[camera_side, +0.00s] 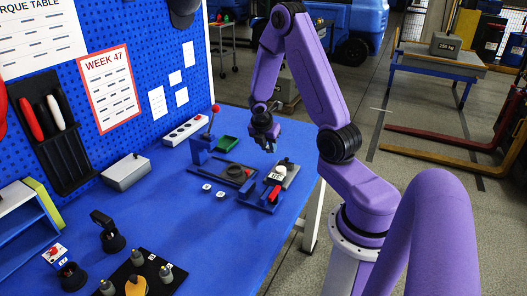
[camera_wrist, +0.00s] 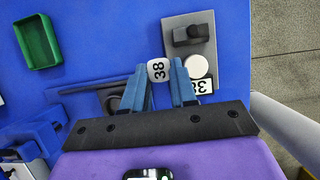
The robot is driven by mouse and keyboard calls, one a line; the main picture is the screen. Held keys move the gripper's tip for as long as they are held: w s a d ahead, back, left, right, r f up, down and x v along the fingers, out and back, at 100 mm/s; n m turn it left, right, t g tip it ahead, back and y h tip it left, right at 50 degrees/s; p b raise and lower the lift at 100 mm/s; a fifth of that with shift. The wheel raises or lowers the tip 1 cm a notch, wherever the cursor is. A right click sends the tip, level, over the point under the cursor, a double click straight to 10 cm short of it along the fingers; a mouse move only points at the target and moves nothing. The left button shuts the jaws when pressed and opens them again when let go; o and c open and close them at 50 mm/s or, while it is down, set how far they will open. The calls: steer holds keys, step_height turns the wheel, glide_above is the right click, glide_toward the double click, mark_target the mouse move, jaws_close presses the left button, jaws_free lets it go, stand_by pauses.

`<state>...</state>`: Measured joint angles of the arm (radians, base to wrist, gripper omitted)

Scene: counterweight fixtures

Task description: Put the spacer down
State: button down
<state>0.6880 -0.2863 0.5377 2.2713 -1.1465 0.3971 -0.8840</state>
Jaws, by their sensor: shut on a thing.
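In the side view my gripper (camera_side: 268,146) hangs above the table, behind the fixtures; the spacer is too small to make out there. A grey plate (camera_wrist: 179,50) lies beyond and right of the fingers in the wrist view. It carries a dark block (camera_wrist: 193,34), a white round piece (camera_wrist: 196,66) and a label marked 38 (camera_wrist: 201,86). The spacer appears apart from the plate.
A dark plate with a round black part (camera_side: 238,172) lies left of the grey plate. A green tray (camera_side: 228,143), a blue stand with a red-knobbed lever (camera_side: 203,146) and two small white pieces (camera_side: 213,191) are nearby.

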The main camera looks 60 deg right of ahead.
steer(key=s+a+r, duration=0.4)
steer(key=s+a, duration=0.1)
steer(key=s, duration=0.2)
steer(key=n+t+y, duration=0.4)
steer(key=n+t, duration=0.1)
steer(key=n, duration=1.3)
glide_above(225, 145)
steer(key=s, duration=0.2)
steer(key=f, duration=0.8)
steer(key=shift+s+a+f, duration=0.1)
steer(key=shift+a+f, duration=0.15)
steer(key=shift+a, duration=0.1)
steer(key=shift+w+d+f+g, duration=0.15)
steer(key=shift+w+d+f, duration=0.1)
steer(key=shift+f, duration=0.15)
steer(key=shift+w+d+f+g, duration=0.1)
steer(key=shift+w+f+g, duration=0.1)
steer(key=shift+f, duration=1.5)
